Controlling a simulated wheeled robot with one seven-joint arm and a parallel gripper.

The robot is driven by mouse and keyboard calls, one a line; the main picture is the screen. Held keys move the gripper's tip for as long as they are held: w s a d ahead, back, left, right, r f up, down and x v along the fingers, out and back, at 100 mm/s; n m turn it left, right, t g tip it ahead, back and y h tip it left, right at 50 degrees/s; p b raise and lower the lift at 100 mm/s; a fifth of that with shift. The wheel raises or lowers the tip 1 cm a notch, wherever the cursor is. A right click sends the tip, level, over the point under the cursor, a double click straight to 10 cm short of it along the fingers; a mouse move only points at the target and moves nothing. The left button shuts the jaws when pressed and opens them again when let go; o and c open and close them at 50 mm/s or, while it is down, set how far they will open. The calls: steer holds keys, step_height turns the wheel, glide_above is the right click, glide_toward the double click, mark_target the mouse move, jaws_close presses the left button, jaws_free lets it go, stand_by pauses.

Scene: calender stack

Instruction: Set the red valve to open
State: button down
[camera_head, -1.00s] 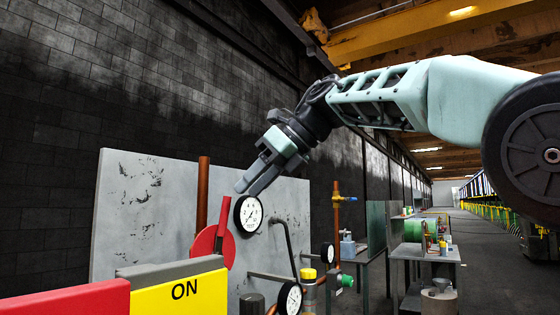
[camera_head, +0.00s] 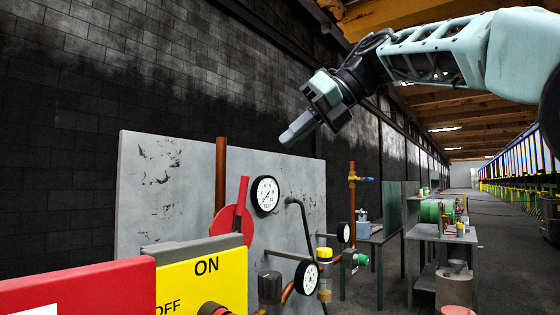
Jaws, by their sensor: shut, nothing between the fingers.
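The red valve (camera_head: 229,227) is a round red disc with an upright, slightly tilted red lever (camera_head: 241,202). It stands in front of the grey panel, beside a vertical copper pipe (camera_head: 221,172). The yellow switch box in front hides its lower part. My gripper (camera_head: 287,140) is shut and empty. It is up and to the right of the valve in the picture, apart from it, with its fingers pointing down and left over the panel's top edge.
The grey panel (camera_head: 175,185) carries a gauge (camera_head: 265,195). More gauges (camera_head: 307,277) and pipes stand lower right. A yellow ON/OFF box (camera_head: 210,283) and a red box (camera_head: 80,290) fill the near left. Tables (camera_head: 440,234) stand at right; the aisle floor (camera_head: 500,250) is open.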

mark_target(237, 217)
step_height(237, 217, down, 11)
steer(key=d+n+t+y+p, duration=0.25)
steer(key=n+t+p, duration=0.75)
steer(key=n, duration=0.6)
steer(key=p+x, duration=0.5)
steer(key=x, duration=0.6)
steer(key=s, duration=0.1)
steer(key=s+a+p, duration=0.1)
steer(key=s, duration=0.1)
steer(key=shift+s+a+m, duration=0.25)
steer(key=shift+a+m, duration=0.1)
steer(key=shift+m, duration=0.05)
